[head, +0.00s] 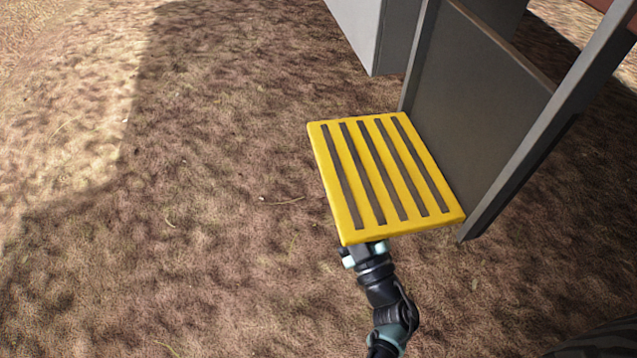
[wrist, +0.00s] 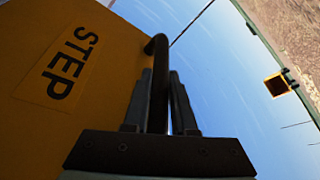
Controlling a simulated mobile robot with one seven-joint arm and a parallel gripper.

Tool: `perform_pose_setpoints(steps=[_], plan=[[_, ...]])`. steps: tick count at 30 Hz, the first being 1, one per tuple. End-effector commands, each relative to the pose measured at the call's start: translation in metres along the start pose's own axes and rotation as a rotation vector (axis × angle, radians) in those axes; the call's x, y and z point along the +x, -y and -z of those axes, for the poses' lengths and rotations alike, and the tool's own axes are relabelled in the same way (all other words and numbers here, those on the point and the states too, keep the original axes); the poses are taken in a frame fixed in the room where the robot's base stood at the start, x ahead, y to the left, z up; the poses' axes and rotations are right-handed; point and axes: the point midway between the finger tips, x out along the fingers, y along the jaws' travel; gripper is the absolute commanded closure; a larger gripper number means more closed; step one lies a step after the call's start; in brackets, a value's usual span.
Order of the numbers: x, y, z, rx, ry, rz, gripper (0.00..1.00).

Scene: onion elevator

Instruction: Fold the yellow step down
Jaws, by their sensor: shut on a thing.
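The yellow step (head: 385,172) has dark grip strips on top and juts out from a dark grey panel, lying about flat in the head view. My gripper (head: 365,252) is at its near edge, partly hidden under it. In the wrist view, the step's yellow face with a "STEP" label (wrist: 70,62) fills the left side. A dark bent handle (wrist: 157,48) stands by that face. My gripper (wrist: 160,98) is shut on the handle, one finger on each side. The handle is hidden in the head view.
The dark grey panel (head: 475,95) and a slanted grey post (head: 548,128) stand right of the step. A pale box-like body (head: 357,28) is behind. Bare brown ground lies open to the left. A small yellow-framed dark square (wrist: 277,85) shows against blue in the wrist view.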

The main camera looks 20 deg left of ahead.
Motion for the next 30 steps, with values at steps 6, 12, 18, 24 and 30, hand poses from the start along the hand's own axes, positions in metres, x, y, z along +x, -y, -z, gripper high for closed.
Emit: perform_pose_setpoints(steps=[6,12,18,24,30], plan=[[-0.0059,-0.0044,-0.0035,-0.029,-0.008,0.016,1.00],[-0.0060,-0.0047,-0.0031,-0.031,-0.010,0.017,1.00],[-0.0056,-0.0049,-0.0027,-0.030,-0.011,0.016,0.68],[-0.0064,-0.0052,-0.0037,-0.029,-0.008,0.014,0.45],[-0.0077,-0.0060,-0.0043,-0.029,-0.005,0.012,0.45]])
